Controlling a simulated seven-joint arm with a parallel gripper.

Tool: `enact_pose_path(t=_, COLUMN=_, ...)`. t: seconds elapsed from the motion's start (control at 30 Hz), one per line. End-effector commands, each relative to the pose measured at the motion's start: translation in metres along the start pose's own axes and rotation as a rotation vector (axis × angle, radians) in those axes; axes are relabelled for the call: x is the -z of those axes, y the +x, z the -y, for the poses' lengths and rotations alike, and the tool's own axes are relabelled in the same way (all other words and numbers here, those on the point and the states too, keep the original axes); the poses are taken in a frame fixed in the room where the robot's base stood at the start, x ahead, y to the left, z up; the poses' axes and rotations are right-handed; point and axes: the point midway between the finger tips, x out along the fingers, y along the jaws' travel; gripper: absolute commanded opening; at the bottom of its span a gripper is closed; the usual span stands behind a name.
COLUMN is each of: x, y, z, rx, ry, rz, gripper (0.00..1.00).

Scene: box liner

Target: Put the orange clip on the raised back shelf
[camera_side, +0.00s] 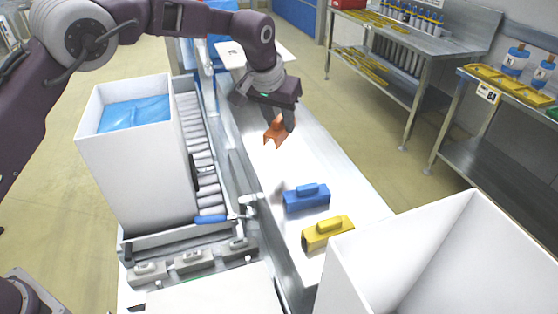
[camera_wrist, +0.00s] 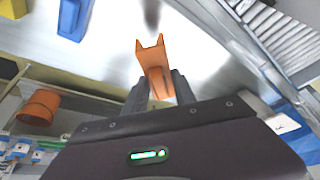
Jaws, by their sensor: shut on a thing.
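The orange clip (camera_side: 274,133) is held in my gripper (camera_side: 285,118) above the far part of the white work surface. In the wrist view the clip (camera_wrist: 154,66) sticks out from between the two dark fingers of my gripper (camera_wrist: 158,85), its forked end pointing away. The fingers are shut on its near part, which is partly hidden. I cannot clearly tell which surface is the raised back shelf; a white raised panel (camera_side: 262,50) shows behind my gripper at the far end.
A blue block with a handle (camera_side: 306,198) and a yellow one (camera_side: 327,232) stand nearer on the white surface (camera_side: 300,160). A tall white box with blue liner (camera_side: 135,160) stands left, beside rollers (camera_side: 197,140). An open white box (camera_side: 375,275) fills the lower right.

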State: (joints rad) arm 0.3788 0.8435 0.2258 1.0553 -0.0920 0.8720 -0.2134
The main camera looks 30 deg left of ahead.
Motion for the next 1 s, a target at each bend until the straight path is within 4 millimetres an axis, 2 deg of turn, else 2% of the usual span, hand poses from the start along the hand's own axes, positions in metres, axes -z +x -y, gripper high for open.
enact_pose_path(t=0.1, x=-0.013, y=0.028, z=0.001, rx=0.002, ry=0.0, rz=0.006, gripper=0.0)
enact_pose_path(t=0.4, x=-0.032, y=0.075, z=0.001, rx=0.001, ry=-0.001, rz=0.004, gripper=0.0)
enact_pose_path(t=0.77, x=-0.034, y=0.08, z=0.002, rx=0.001, ry=-0.001, rz=0.002, gripper=0.0)
enact_pose_path(t=0.8, x=-0.034, y=0.081, z=0.002, rx=0.001, ry=-0.001, rz=0.001, gripper=0.34)
enact_pose_path(t=0.9, x=-0.034, y=0.08, z=0.002, rx=0.001, ry=-0.001, rz=0.001, gripper=0.54)
enact_pose_path(t=1.0, x=-0.034, y=0.08, z=0.002, rx=0.001, ry=-0.001, rz=0.001, gripper=0.54)
